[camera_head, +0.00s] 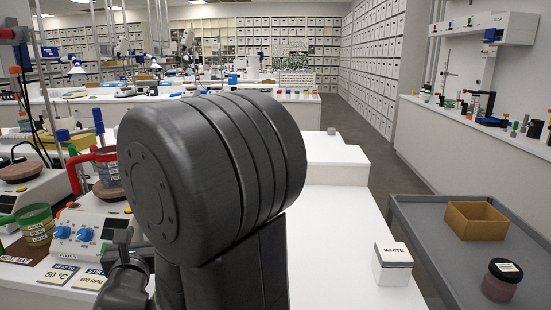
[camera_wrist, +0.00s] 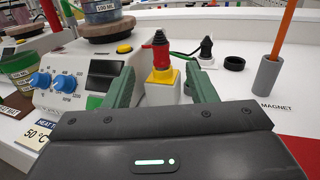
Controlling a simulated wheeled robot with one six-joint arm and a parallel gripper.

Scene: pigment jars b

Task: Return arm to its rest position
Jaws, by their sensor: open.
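My gripper (camera_wrist: 162,88) shows in the wrist view with its two green fingers spread apart and nothing gripped. A yellow piece with a red and black top (camera_wrist: 161,62) stands on a white block beyond the fingers, in line with the gap. In the head view a big black joint of my arm (camera_head: 215,160) fills the middle and hides much of the bench. The fingers cannot be made out in the head view.
A hotplate (camera_head: 88,228) with blue knobs and a green-banded beaker (camera_head: 36,225) stand at left. A white box (camera_head: 392,262) marked WHITE sits on the bench at right. A grey cart (camera_head: 420,215) carries a cardboard tray (camera_head: 477,232) and a dark jar (camera_head: 501,285). A grey holder (camera_wrist: 266,75) stands right of my gripper.

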